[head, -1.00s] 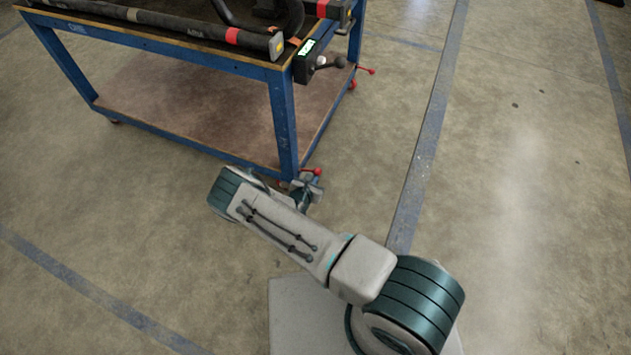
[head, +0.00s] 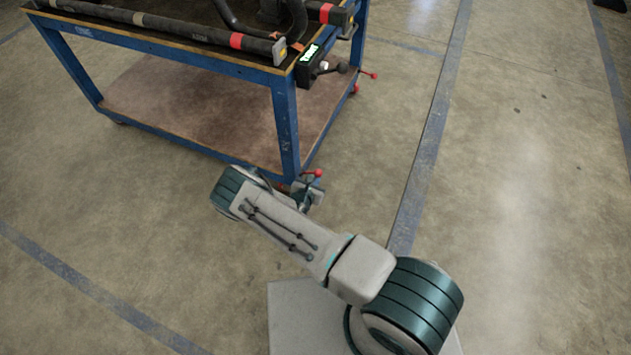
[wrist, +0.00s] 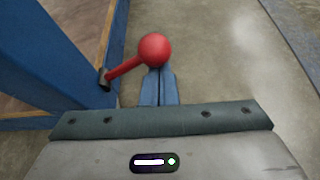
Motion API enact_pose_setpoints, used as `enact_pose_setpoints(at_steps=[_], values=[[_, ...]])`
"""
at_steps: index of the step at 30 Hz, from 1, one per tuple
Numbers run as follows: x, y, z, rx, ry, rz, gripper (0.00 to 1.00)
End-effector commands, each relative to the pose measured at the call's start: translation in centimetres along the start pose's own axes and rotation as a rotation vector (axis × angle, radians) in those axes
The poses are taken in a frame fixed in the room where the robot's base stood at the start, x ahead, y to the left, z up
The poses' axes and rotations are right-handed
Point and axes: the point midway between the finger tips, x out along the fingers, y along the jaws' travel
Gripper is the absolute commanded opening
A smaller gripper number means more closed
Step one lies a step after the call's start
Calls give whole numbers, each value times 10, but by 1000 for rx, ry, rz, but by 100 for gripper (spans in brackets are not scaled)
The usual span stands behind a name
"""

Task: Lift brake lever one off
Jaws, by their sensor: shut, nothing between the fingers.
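The brake lever, a red rod with a red ball knob (wrist: 155,49), is at the foot of the blue cart leg in the wrist view. Its rod runs down-left to a dark pivot beside the leg. In the head view the red knob (head: 318,173) shows at the near corner's foot, just past my arm's end. My gripper (wrist: 158,72) has its blue fingers together, with nothing held. The fingertips reach up to the ball and are partly hidden by it. I cannot tell whether they touch it.
The blue cart (head: 285,125) has a lower shelf (head: 190,110) and carries black tubes (head: 160,25) and a small black box with a green display (head: 311,55). Another red lever (head: 368,74) is at the far right corner.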

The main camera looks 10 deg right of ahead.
Motion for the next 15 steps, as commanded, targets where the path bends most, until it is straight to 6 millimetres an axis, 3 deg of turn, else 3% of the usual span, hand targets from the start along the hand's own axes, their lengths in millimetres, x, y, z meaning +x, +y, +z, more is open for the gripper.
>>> enact_pose_setpoints(at_steps=[8, 15], values=[[15, -4, -40, -1, 2, -2, 0], [-38, -1, -30, -1, 3, -1, 0]])
